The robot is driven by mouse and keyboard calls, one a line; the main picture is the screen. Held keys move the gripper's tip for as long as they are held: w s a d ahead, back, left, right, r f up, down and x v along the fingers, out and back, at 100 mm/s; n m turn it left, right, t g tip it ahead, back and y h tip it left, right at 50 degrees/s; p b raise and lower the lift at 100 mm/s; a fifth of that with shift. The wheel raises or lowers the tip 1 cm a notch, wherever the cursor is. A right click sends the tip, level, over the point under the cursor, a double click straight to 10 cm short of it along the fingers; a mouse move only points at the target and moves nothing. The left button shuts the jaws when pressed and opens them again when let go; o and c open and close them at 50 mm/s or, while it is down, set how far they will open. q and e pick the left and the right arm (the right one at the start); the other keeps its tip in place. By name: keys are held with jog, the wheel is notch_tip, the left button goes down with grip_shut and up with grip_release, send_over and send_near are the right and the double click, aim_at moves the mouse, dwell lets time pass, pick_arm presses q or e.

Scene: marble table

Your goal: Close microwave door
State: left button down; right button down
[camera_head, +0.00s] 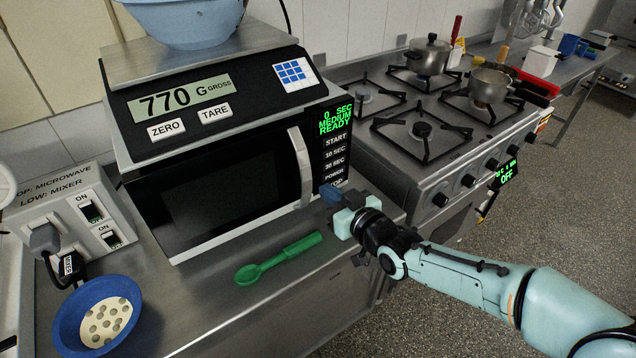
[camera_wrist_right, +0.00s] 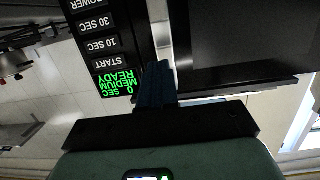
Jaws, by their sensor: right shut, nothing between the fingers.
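The microwave (camera_head: 230,160) stands on the steel counter under a scale. Its dark-windowed door (camera_head: 225,195) looks shut or almost shut against the front; I cannot tell whether a small gap is left. The pale curved door handle (camera_head: 300,165) is on the door's right side. My right gripper (camera_head: 332,194) is shut and empty, at the lower right of the door, by the handle's lower end and the control panel. In the right wrist view, the closed fingers (camera_wrist_right: 157,85) point at the seam between the panel (camera_wrist_right: 105,55) and the door (camera_wrist_right: 240,45). Contact is unclear. My left gripper is out of view.
A green spoon (camera_head: 278,259) lies on the counter before the microwave. A blue bowl (camera_head: 97,315) and a switch box (camera_head: 75,215) are at left. The scale (camera_head: 200,105) carries a blue bowl (camera_head: 190,22). A gas stove (camera_head: 430,130) with pots stands at right.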

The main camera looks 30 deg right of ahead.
aim_at(311, 177)
jog(key=w, duration=0.5)
jog(key=shift+a+f, duration=0.1)
jog(key=shift+f, duration=0.3)
jog(key=shift+w+b, duration=0.3)
jog(key=shift+w, duration=0.35)
